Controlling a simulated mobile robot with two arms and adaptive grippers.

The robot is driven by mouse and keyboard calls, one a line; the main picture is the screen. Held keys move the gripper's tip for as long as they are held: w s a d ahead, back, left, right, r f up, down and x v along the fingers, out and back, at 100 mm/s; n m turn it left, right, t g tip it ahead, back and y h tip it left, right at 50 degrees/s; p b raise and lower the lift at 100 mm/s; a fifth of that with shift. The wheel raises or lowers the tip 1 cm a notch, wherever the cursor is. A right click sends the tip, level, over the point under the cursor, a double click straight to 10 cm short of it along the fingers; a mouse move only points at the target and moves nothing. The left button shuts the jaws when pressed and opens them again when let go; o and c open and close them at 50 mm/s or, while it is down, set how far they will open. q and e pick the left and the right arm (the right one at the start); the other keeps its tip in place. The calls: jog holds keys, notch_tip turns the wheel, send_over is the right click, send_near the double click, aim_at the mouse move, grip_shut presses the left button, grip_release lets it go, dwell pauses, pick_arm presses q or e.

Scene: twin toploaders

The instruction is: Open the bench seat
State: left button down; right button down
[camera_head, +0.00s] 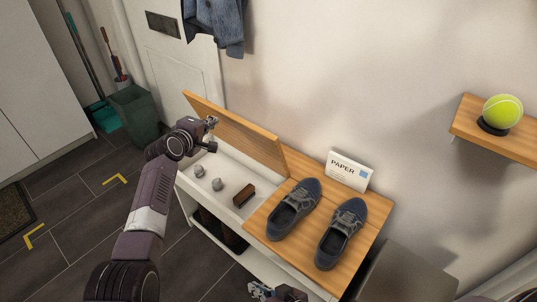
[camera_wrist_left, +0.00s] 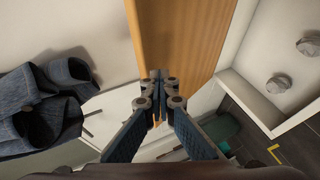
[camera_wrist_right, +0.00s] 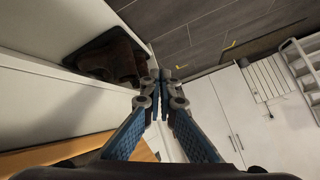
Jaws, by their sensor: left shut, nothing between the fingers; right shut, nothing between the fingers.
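The bench stands against the wall with its wooden seat lid (camera_head: 235,130) raised and tilted up on the left half. The white compartment (camera_head: 222,168) under it is open to view. Two grey balls (camera_head: 217,184) and a brown brush (camera_head: 243,196) lie inside. My left gripper (camera_head: 212,121) is shut and empty at the lid's inner side, near its upper edge; in the left wrist view the lid (camera_wrist_left: 190,35) is just beyond the fingertips, and I cannot tell whether they touch. My right gripper (camera_head: 262,291) is shut and empty, low in front of the bench.
Dark shoes (camera_head: 293,209) and a white PAPER box (camera_head: 348,171) stand on the bench's fixed right half. A shelf (camera_head: 490,128) holds a tennis ball (camera_head: 502,110). Denim clothing (camera_head: 216,22) hangs above. A green bin (camera_head: 135,112) stands left. The floor before the bench is clear.

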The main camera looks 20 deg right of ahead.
jog(key=w+a+r+t, duration=0.1)
jog(key=w+r+t, duration=0.35)
jog(key=r, duration=0.65)
jog(key=w+d+r+n+t, duration=0.1)
jog(key=w+d+r+n, duration=0.1)
jog(key=d+n, duration=0.1)
jog(key=w+d+r+n+t, duration=0.1)
jog(key=w+d+r+n, duration=0.1)
jog(key=d+r+n, duration=0.1)
jog(key=w+d+r+n+t, duration=0.1)
jog(key=w+d+r+n, duration=0.2)
jog(key=n, duration=0.2)
jog(key=shift+w+d+r+t+h, duration=0.1)
jog(key=shift+d+t+h, duration=0.2)
jog(key=shift+t, duration=0.05)
jog(key=w+d+r+n+y, duration=0.1)
jog(key=w+r+n, duration=0.2)
jog(key=w+n, duration=0.3)
jog(key=w+d+r+n+t+y, duration=0.1)
jog(key=w+d+r+n, duration=0.1)
jog(key=w+r+n, duration=0.2)
jog(key=shift+w+n+y, duration=0.4)
jog(key=shift+w+n, duration=1.3)
jog(key=shift+n, duration=0.8)
